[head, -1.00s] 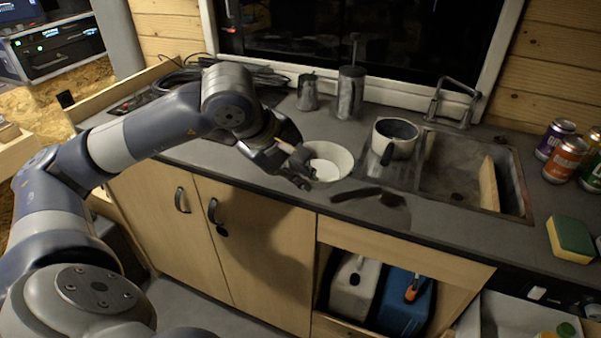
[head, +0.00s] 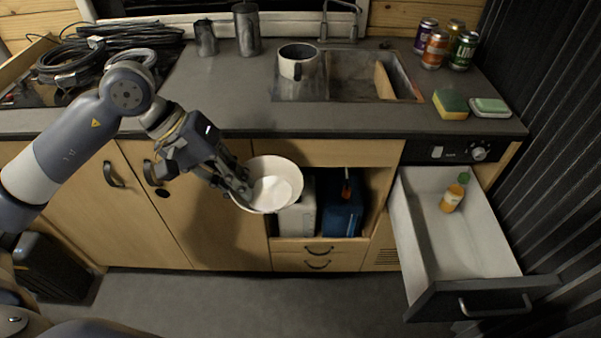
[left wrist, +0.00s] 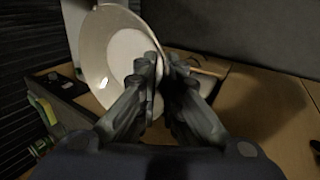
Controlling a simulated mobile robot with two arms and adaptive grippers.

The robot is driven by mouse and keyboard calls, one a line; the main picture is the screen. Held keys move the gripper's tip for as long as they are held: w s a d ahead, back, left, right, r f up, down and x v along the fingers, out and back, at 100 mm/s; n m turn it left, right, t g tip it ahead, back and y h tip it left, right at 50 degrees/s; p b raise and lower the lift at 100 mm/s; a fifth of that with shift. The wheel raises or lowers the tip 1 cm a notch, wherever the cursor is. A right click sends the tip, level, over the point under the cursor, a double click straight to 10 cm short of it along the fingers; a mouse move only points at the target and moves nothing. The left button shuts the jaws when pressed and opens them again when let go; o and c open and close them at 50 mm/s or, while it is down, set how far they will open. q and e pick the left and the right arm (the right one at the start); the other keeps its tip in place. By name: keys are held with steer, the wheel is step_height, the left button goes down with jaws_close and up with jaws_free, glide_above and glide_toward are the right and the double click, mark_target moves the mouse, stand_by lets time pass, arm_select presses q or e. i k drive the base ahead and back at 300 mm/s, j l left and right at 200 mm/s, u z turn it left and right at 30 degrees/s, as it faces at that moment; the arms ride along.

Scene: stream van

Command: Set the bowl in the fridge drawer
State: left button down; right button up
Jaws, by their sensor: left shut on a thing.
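My left gripper (head: 241,188) is shut on the rim of a white bowl (head: 275,185) and holds it in the air in front of the counter. The bowl tilts a little, its inside facing up toward the head camera. In the left wrist view the bowl (left wrist: 112,50) sits between the fingertips (left wrist: 158,75), one finger on each side of its wall. The fridge drawer (head: 430,240) is pulled open at the right, below the counter end. It holds an orange bottle with a green cap (head: 453,195) near its back; the rest of its floor is bare. My right gripper is not in view.
Floor before the cabinets is clear.

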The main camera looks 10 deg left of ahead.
mark_target(453, 265)
steer(key=z, duration=0.8)
steer(key=k, duration=0.05)
